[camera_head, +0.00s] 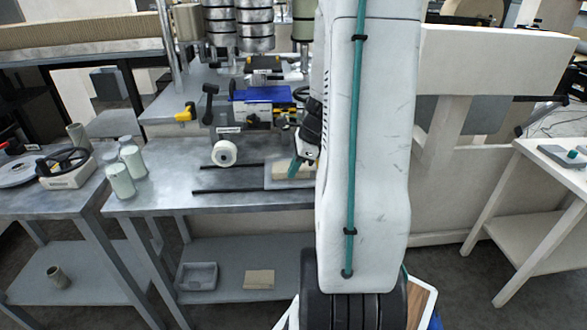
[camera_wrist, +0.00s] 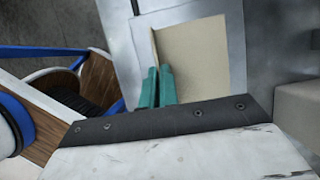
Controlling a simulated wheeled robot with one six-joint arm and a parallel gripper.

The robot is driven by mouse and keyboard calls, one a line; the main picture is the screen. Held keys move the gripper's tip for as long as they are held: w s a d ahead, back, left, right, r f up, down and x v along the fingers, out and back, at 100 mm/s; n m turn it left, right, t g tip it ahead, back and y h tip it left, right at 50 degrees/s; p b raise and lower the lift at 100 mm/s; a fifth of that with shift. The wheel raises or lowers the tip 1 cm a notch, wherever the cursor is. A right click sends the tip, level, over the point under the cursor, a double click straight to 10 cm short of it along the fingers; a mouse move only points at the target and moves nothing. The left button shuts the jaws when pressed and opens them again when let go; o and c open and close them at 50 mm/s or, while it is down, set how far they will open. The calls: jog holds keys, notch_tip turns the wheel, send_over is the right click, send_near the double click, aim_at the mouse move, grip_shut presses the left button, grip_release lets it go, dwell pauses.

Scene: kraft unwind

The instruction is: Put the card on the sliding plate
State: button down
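The cream card (camera_head: 283,172) is at the grey sliding plate (camera_head: 273,185), at the right end of two dark rails on the metal bench. In the wrist view the card (camera_wrist: 200,55) lies over the plate (camera_wrist: 236,20), with plate showing beyond its far and right edges. A narrow upright strip along the card's left edge runs down between my gripper's teal fingertips (camera_wrist: 157,84). The fingers are close together on that strip. In the head view one teal fingertip of my gripper (camera_head: 294,166) shows at the card; my arm hides the right side. I cannot tell whether the card rests fully flat.
A white roll (camera_head: 224,153) stands behind the rails. Pale bottles (camera_head: 121,178) stand at the bench's left. A blue-topped device (camera_head: 262,95) is behind the plate. A tray (camera_head: 198,275) and another cream piece (camera_head: 259,279) lie on the lower shelf. The bench front is clear.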

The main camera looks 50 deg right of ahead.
jog(key=shift+f, duration=0.15)
jog(key=c, duration=1.7)
grip_release()
